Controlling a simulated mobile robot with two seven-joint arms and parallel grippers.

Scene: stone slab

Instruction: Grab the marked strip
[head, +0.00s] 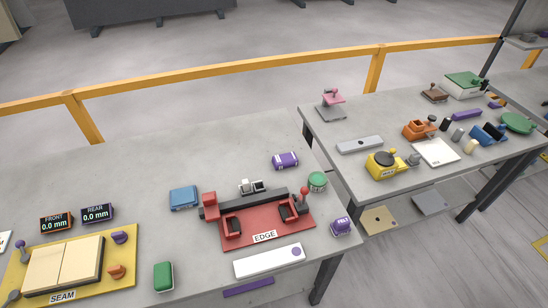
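A white strip (262,262) with a purple dot near its right end lies on the near grey table, in front of the red fixture labelled EDGE (262,222). A grey bar (360,145) with a small dark mark near its middle lies on the right-hand table, towards its left end. Neither of my grippers is in the head view, so their state does not show.
A yellow board labelled SEAM (40,287) with two pale panels is at the left. A green block (163,276), a blue box (183,197), a purple roll (286,160) and a purple FELT piece (341,226) stand around. A gap separates the two tables.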

